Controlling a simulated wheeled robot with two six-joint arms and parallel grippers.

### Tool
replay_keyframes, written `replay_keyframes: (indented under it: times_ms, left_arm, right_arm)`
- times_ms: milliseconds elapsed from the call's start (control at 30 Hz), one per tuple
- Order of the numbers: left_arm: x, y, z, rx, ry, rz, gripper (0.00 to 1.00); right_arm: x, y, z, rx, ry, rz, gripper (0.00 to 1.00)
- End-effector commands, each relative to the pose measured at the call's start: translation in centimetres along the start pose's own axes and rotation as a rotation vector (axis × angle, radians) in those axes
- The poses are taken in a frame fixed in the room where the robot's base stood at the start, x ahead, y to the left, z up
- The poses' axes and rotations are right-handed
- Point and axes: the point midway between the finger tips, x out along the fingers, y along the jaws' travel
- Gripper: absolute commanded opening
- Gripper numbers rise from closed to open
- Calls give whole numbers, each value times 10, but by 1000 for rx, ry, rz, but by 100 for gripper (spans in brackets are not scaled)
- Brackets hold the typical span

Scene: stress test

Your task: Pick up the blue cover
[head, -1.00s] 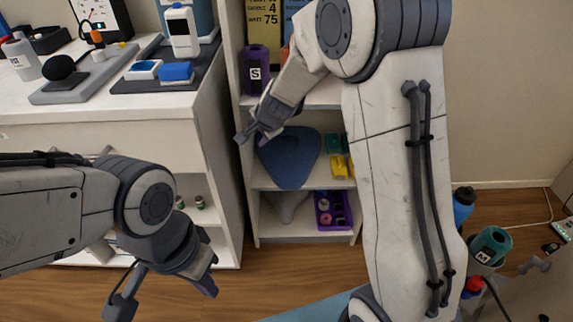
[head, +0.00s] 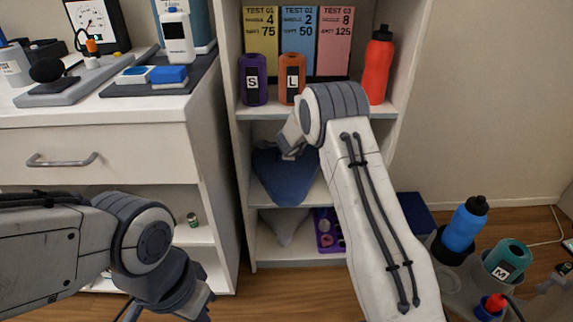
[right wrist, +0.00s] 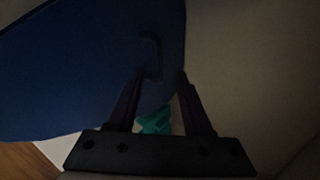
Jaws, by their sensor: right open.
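The blue cover (head: 287,182), a rounded triangular saddle-like shape, rests on the middle shelf of the white rack. It fills the left part of the right wrist view (right wrist: 75,70), which is dark. My right gripper (head: 288,154) is inside that shelf at the cover's upper edge, partly hidden by my arm. In the right wrist view its two fingers (right wrist: 160,78) are apart and overlap the cover's edge; I cannot tell whether they touch it. My left gripper (head: 203,308) is low at the bottom edge, its fingers mostly cut off.
Above are a purple canister (head: 253,82), an orange canister (head: 292,78) and a red bottle (head: 379,66). A grey saddle-like shape (head: 284,225) and purple tray (head: 327,231) are below. The rack's side panels bound the shelf. A drawer cabinet (head: 100,155) stands left; bottles stand lower right.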

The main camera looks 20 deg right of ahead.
Motion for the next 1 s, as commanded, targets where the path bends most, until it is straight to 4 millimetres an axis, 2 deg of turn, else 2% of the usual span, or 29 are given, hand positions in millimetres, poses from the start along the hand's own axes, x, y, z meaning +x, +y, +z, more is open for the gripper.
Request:
replay_keyframes:
  times_ms: [100, 233, 567, 600, 700, 1000]
  left_arm:
    - [-4, 0, 0, 0, 0, 0, 0]
    - [-10, 1, 0, 0, 0, 0, 0]
    - [-10, 1, 0, 0, 0, 0, 0]
    - [-10, 1, 0, 0, 0, 0, 0]
    - [-10, 1, 0, 0, 0, 0, 0]
    - [-10, 1, 0, 0, 0, 0, 0]
  right_arm:
    - [20, -1, -4, 2, 2, 1, 50]
    - [32, -1, -3, 1, 1, 2, 50]
    - [38, 0, -3, -1, 0, 1, 50]
    - [38, 0, -3, -1, 0, 1, 35]
    - [38, 0, -3, -1, 0, 1, 0]
    - [38, 0, -3, 0, -1, 2, 0]
